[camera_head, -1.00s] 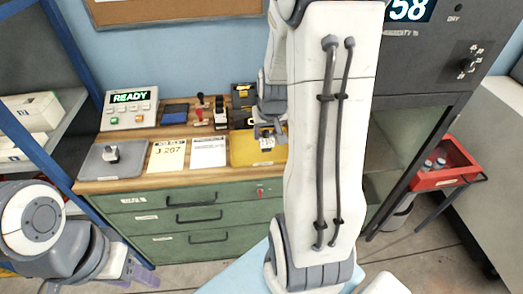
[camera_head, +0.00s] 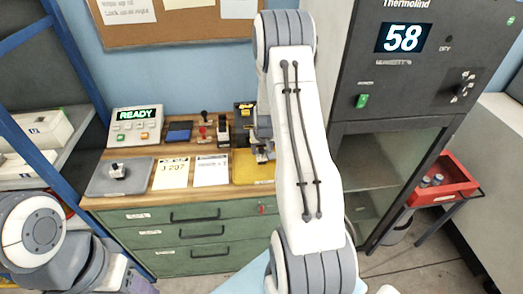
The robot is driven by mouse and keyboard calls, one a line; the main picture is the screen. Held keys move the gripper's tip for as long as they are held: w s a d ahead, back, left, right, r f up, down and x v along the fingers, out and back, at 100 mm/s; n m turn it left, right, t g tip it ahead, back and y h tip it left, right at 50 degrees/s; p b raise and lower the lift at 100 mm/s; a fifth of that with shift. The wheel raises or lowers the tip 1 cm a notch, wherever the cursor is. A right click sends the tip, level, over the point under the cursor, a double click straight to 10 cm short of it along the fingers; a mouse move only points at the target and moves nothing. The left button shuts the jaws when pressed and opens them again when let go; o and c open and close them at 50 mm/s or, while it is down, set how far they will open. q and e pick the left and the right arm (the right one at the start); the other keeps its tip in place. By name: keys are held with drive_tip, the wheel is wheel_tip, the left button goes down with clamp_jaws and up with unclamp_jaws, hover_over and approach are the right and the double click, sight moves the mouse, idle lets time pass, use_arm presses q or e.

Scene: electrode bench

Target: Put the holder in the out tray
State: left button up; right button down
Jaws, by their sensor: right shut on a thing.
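The wooden bench (camera_head: 140,197) holds a grey plate (camera_head: 100,186) with a small white-and-dark piece, paper cards (camera_head: 171,172), a READY panel (camera_head: 135,125) and a blue pad (camera_head: 179,131). A dark cabinet (camera_head: 375,90) showing 58 stands between bench and red tray. A blue rack post is at left.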

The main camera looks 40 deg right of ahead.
drive_tip(key=shift+w+f, duration=0.1)
drive_tip(key=shift+f, duration=0.6)
drive_tip(key=shift+f+b, duration=0.25)
drive_tip(key=shift+b, duration=0.1)
drive_tip(key=shift+c, duration=1.2)
unclamp_jaws()
drive_tip(key=shift+r, duration=0.1)
drive_tip(key=shift+r+p, duration=0.35)
drive_tip(key=b+v, duration=0.1)
drive_tip(key=v, duration=1)
drive_tip(key=shift+s+r, duration=0.25)
